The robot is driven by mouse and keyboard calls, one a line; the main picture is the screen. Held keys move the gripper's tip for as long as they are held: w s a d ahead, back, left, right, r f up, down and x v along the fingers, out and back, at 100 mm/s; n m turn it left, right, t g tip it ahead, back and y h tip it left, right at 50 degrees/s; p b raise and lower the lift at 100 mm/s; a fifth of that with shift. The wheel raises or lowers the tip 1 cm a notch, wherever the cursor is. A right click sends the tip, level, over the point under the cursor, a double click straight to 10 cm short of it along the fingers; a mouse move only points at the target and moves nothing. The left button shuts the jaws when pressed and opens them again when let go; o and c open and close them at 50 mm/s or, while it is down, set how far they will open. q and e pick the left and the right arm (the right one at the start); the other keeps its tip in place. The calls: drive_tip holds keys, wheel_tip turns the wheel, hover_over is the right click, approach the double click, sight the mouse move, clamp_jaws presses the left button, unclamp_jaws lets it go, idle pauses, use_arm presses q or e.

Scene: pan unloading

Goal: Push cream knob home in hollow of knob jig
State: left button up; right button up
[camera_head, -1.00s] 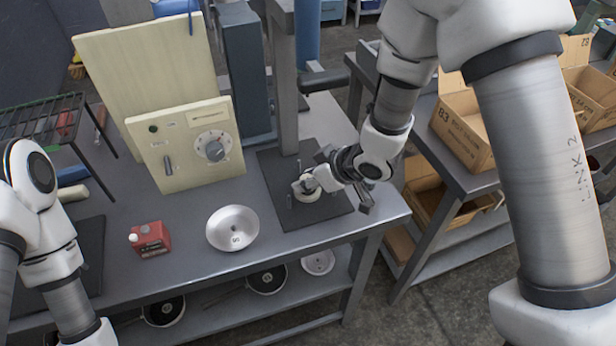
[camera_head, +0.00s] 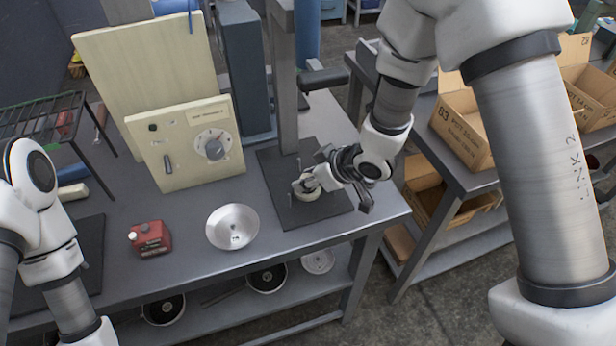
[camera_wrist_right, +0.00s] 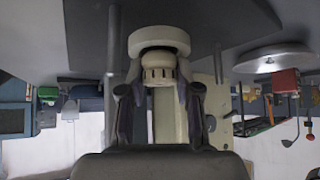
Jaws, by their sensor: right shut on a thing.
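The cream knob (camera_wrist_right: 158,70), a small ribbed piece, sits between the fingers of my right gripper (camera_wrist_right: 160,86) in the right wrist view. My right gripper, seen in the head view (camera_head: 306,184), is shut on it. The knob meets a wider pale round piece, apparently the knob jig (camera_wrist_right: 158,38), with a dark band between them. In the head view the jig (camera_head: 308,195) shows as a pale ring on the dark mat, partly covered by the gripper. The hollow is hidden, so I cannot tell how deep the knob sits. My left gripper is out of the picture.
A metal bowl (camera_head: 232,222) and a red box (camera_head: 151,238) stand to the left. A cream panel with a dial (camera_head: 188,175) stands behind them. Cardboard boxes (camera_head: 462,132) are on the right bench.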

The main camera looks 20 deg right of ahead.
drive_tip(key=shift+f, duration=0.1)
drive_tip(key=o, duration=1.1)
drive_tip(key=v, duration=1.2)
drive_tip(key=shift+w, duration=0.1)
